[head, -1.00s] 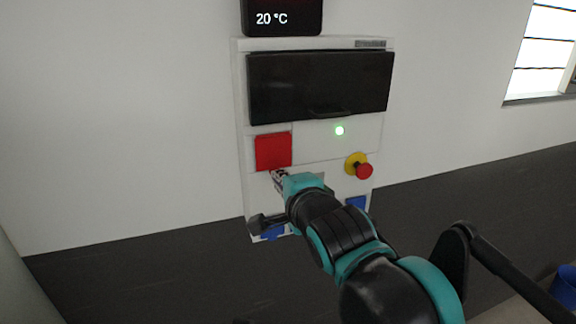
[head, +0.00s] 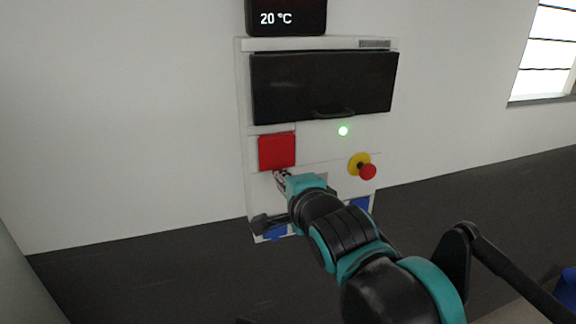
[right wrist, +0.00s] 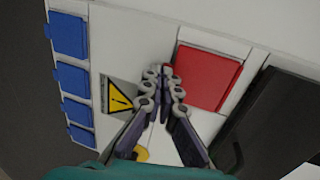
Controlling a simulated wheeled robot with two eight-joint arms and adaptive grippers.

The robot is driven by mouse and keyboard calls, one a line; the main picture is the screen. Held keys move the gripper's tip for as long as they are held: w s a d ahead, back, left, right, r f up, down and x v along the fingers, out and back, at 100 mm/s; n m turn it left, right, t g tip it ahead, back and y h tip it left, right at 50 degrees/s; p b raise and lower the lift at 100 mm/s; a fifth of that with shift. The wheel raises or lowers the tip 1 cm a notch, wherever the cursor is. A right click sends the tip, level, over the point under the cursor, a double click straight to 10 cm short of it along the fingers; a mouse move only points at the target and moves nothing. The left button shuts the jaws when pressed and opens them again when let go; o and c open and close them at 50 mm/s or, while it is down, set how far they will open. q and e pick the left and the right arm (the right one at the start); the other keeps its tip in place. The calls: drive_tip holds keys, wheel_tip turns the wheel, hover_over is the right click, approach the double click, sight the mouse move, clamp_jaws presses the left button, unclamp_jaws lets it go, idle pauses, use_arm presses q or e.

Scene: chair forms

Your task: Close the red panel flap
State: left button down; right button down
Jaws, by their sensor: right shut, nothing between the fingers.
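The red panel flap (head: 277,151) is a red square on the left of the white wall panel (head: 313,147), below the black cover. It also shows in the right wrist view (right wrist: 207,77). It lies nearly parallel to the panel face; I cannot tell whether it is fully flush. My right gripper (head: 280,174) is shut and empty at the flap's lower edge. Contact is unclear. My left gripper is not in view.
A black cover (head: 323,86) with a handle spans the panel's upper part. A green light (head: 343,131) and a red emergency button (head: 368,172) on a yellow base are to the right. Blue covers (right wrist: 69,36) and a warning sign (right wrist: 118,97) are near the gripper.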

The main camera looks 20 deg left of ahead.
drive_tip(key=v, duration=1.1)
drive_tip(key=w+d+f+n+h+b, duration=0.15)
drive_tip(key=d+f+b, duration=0.3)
drive_tip(key=f, duration=0.55)
drive_tip(key=d+f+n+g+h+b, duration=0.15)
drive_tip(key=d+f+b, duration=0.35)
drive_tip(key=f, duration=0.5)
drive_tip(key=w+d+f+n+h+b, duration=0.1)
drive_tip(key=d+f+h+b, duration=0.25)
drive_tip(key=d+f, duration=0.45)
drive_tip(key=s+d+f+n+g+b, duration=0.1)
drive_tip(key=s+d+f+n+b, duration=0.1)
drive_tip(key=f, duration=0.9)
drive_tip(key=s+d+f+n+g+h+b, duration=0.1)
drive_tip(key=d+f+b, duration=0.4)
drive_tip(key=f, duration=0.5)
drive_tip(key=s+d+f+n+g+h+b, duration=0.1)
drive_tip(key=s+d+f+n+g+b, duration=0.1)
drive_tip(key=f, duration=0.9)
drive_tip(key=s+d+n+b, duration=0.1)
drive_tip(key=s+n+b, duration=0.1)
drive_tip(key=s+b, duration=0.1)
drive_tip(key=shift+s+d+f, duration=0.15)
drive_tip(key=shift+d+f, duration=0.1)
drive_tip(key=shift+f, duration=0.1)
